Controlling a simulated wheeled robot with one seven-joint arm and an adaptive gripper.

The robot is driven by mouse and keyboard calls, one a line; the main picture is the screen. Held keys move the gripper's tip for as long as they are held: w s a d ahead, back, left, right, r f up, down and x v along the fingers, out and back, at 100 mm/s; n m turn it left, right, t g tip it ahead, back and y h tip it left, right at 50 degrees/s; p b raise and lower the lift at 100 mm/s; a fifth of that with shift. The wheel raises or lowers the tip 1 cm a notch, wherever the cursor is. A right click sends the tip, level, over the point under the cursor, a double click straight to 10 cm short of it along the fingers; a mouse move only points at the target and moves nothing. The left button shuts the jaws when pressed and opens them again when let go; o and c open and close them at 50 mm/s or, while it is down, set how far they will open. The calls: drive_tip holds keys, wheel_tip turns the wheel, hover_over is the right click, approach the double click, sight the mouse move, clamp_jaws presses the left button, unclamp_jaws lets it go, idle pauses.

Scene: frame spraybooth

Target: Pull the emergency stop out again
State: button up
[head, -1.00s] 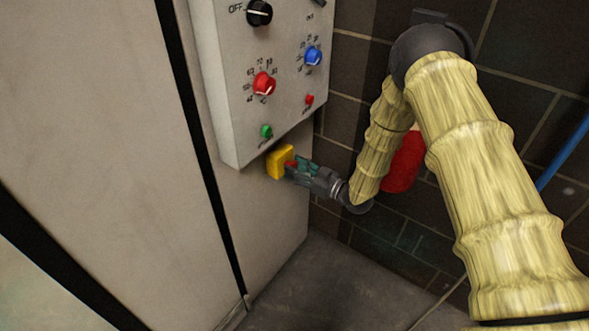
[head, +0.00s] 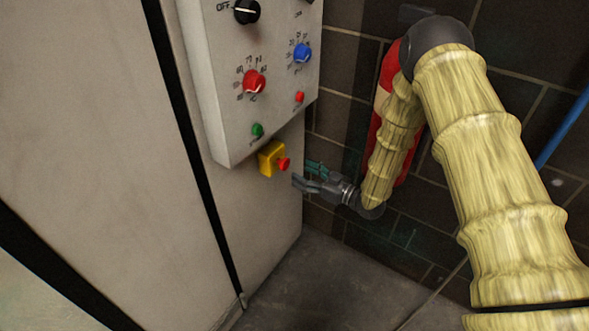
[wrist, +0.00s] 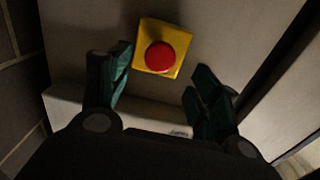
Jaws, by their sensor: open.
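The emergency stop is a red mushroom button (head: 284,164) on a yellow box (head: 268,158), fixed to the cabinet side just below the control panel. In the wrist view the red button (wrist: 160,56) faces me on its yellow box (wrist: 144,32), beyond my fingertips and between their lines. My gripper (head: 308,174) is open and empty, a short gap to the right of the button and apart from it. In the wrist view my gripper's two teal-padded fingers (wrist: 160,70) are spread wide. I cannot tell from the button's height whether it is pressed or out.
The grey control panel (head: 225,110) above carries a black knob (head: 246,11), a red knob (head: 254,82), a blue knob (head: 302,53), a green button (head: 257,130) and a small red button (head: 299,97). A red object (head: 389,70) is on the dark tiled wall behind my arm. Floor (head: 320,285) below is clear.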

drive_tip(key=shift+v, duration=2.95)
drive_tip(key=s+d+f+m+g+h, duration=0.1)
drive_tip(key=s+d+f+m+h, duration=0.3)
drive_tip(key=s+f, duration=0.45)
drive_tip(key=s+d+f+m+g+h, duration=0.25)
drive_tip(key=s+f+h, duration=0.25)
drive_tip(key=s+f, duration=0.35)
drive_tip(key=s+d+f+m+g+h, duration=0.1)
drive_tip(key=s+g+h, duration=0.1)
drive_tip(key=s, duration=0.7)
drive_tip(key=s+d+f+m+g+h, duration=0.1)
drive_tip(key=s+d+m+g, duration=0.1)
drive_tip(key=s, duration=0.7)
drive_tip(key=s+d+f+m+g+h, duration=0.1)
drive_tip(key=s+d+f+g+h, duration=0.1)
drive_tip(key=s, duration=0.7)
drive_tip(key=shift+d+m+g+h, duration=0.25)
drive_tip(key=shift+m+g+h, duration=0.1)
drive_tip(key=shift+g, duration=0.2)
drive_tip(key=shift+f, duration=0.1)
